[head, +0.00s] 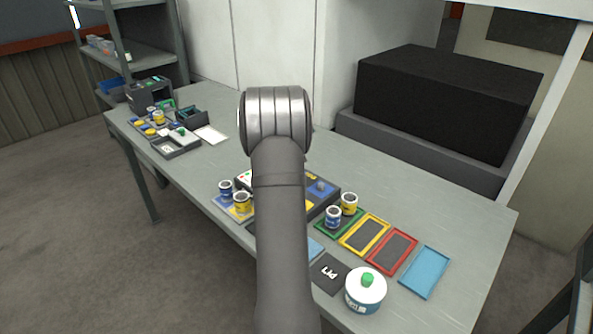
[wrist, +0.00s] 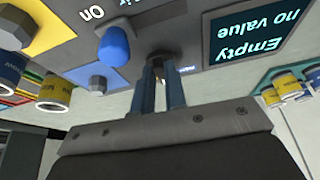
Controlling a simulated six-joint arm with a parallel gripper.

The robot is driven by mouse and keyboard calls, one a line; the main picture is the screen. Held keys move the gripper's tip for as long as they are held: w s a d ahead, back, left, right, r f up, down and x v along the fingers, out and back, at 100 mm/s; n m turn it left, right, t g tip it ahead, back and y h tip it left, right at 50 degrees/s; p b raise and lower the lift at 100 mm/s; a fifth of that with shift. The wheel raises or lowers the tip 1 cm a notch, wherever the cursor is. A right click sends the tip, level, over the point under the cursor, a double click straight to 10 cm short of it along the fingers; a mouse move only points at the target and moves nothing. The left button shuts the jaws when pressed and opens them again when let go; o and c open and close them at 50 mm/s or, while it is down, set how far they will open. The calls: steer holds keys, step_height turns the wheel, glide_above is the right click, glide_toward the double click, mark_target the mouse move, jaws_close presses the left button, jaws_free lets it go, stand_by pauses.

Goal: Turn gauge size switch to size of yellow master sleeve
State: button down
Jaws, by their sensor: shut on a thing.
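The gauge box (head: 325,205) sits mid-table in the head view, partly hidden behind my arm. In the wrist view its dark panel (wrist: 205,75) appears upside down, with a screen (wrist: 252,35) reading "Empty no value". My gripper (wrist: 158,82) is shut on a small switch on the panel, mostly hidden between the fingers; its setting cannot be read. Yellow-banded sleeves stand left of the box (head: 242,203) and right of it (head: 349,204). A yellow-banded sleeve also shows in the wrist view (wrist: 55,94). I cannot tell which is the master.
A blue knob (wrist: 114,47) is close beside my fingers, near the label "On". Blue-banded sleeves (head: 333,216) stand near the box. Green, yellow (head: 364,235) and red (head: 392,252) trays lie to the right. A white lidded pot (head: 366,292) stands in front.

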steer(key=m, duration=0.2)
steer(key=m+g, duration=0.1)
steer(key=m, duration=0.1)
steer(key=m+g+h, duration=0.1)
steer(key=m, duration=0.1)
steer(key=shift+w+a, duration=0.2)
steer(key=shift+w, duration=0.2)
stand_by(0.3)
steer(key=c, duration=1.5)
jaws_free()
steer(key=shift+o, duration=0.2)
steer(key=v, duration=1.7)
steer(key=shift+w+r, duration=0.2)
